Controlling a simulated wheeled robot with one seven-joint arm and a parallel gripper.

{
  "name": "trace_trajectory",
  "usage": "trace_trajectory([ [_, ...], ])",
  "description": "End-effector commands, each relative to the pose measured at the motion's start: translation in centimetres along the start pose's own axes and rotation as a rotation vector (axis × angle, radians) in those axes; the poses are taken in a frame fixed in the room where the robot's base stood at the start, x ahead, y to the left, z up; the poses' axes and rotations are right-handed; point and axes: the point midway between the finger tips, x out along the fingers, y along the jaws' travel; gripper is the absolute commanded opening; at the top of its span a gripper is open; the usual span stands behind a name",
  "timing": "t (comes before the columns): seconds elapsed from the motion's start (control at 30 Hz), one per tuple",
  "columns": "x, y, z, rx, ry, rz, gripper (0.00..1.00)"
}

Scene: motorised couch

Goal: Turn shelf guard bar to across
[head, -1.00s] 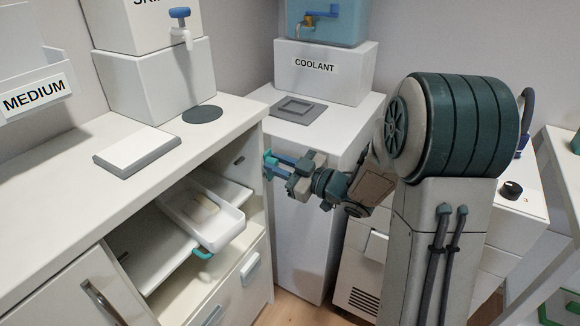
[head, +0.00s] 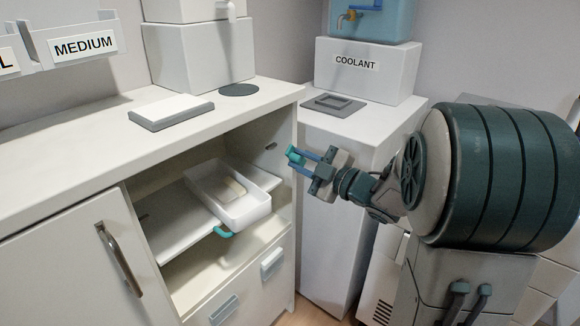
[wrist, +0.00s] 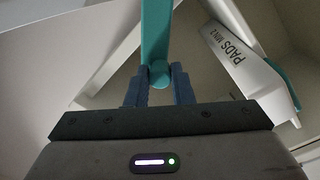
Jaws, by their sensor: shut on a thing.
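The teal guard bar (wrist: 156,40) runs from the top of the wrist view down to a rounded end between my two blue fingers. My gripper (wrist: 159,82) is shut on that end. In the head view my gripper (head: 305,160) is at the right front edge of the open shelf bay, with a short teal piece of the bar (head: 293,153) at its fingertips. Most of the bar is hidden there, so its angle across the opening is unclear. The shelf (head: 172,225) carries a white tray (head: 255,212), apart from my gripper.
The tray, labelled PADS MIN 2, also shows at right in the wrist view (wrist: 240,65). A closed door (head: 70,255) is left of the bay. The white cabinet (head: 335,215) under COOLANT stands close behind my gripper.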

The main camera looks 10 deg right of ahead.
Motion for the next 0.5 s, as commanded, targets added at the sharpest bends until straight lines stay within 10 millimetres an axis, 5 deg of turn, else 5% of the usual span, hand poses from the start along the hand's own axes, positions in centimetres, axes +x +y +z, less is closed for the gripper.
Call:
trace_trajectory([
  [0.37, -0.2, -0.14, 0.21, -0.004, -0.006, -0.002, 0.0],
  [0.4, -0.2, -0.16, 0.21, -0.004, -0.006, -0.002, 0.26],
  [0.47, -0.17, -0.15, 0.19, -0.004, -0.005, -0.002, 0.42],
  [0.5, -0.15, -0.15, 0.17, -0.004, -0.005, -0.002, 0.42],
])
